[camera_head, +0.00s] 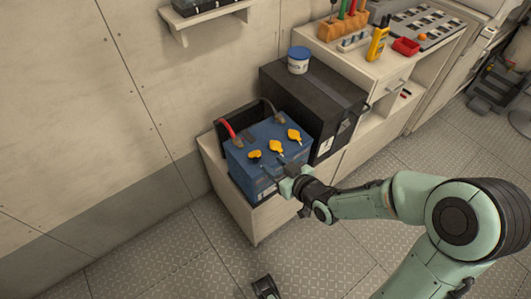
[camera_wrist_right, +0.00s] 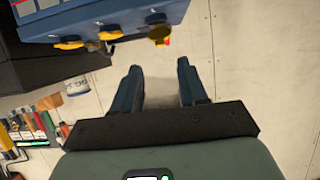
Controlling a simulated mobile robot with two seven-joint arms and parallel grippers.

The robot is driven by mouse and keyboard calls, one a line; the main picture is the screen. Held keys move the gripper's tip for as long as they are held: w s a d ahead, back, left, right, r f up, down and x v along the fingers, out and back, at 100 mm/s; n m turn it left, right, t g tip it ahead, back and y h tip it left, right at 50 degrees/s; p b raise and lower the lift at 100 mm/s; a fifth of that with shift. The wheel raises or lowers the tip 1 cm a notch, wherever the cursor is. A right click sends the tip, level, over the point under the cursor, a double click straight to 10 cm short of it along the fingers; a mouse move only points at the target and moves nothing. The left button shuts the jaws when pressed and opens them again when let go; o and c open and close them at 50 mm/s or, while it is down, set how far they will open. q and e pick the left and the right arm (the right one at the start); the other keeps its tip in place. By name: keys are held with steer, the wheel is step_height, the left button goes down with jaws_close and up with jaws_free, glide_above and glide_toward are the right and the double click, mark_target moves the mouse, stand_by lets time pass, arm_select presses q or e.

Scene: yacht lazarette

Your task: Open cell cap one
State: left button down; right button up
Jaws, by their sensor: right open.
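The blue battery (camera_head: 262,165) stands on a low bench with three yellow caps on its top: a left one (camera_head: 254,154), a middle one (camera_head: 276,147) and a right one (camera_head: 294,135). The left cap looks partly dark and differently turned; I cannot tell if it is open. My right gripper (camera_head: 281,172) is at the battery's near side, close to the top edge. In the right wrist view the gripper (camera_wrist_right: 160,88) is open and empty, with the battery (camera_wrist_right: 95,17) and its caps beyond the fingertips. No cap number is readable. My left gripper is not seen.
A black box (camera_head: 312,98) with a white-and-blue tub (camera_head: 298,61) on it stands right behind the battery. A tool bench (camera_head: 340,45) is further right. A small dark object (camera_head: 265,287) shows at the bottom edge.

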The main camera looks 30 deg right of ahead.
mark_target(259, 155)
steer(key=p+x, duration=0.1)
steer(key=x, duration=0.5)
steer(key=shift+w+f, duration=0.2)
steer(key=shift+w, duration=0.1)
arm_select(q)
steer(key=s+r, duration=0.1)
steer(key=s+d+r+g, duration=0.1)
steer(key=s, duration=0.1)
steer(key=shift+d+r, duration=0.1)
arm_select(e)
jaws_close()
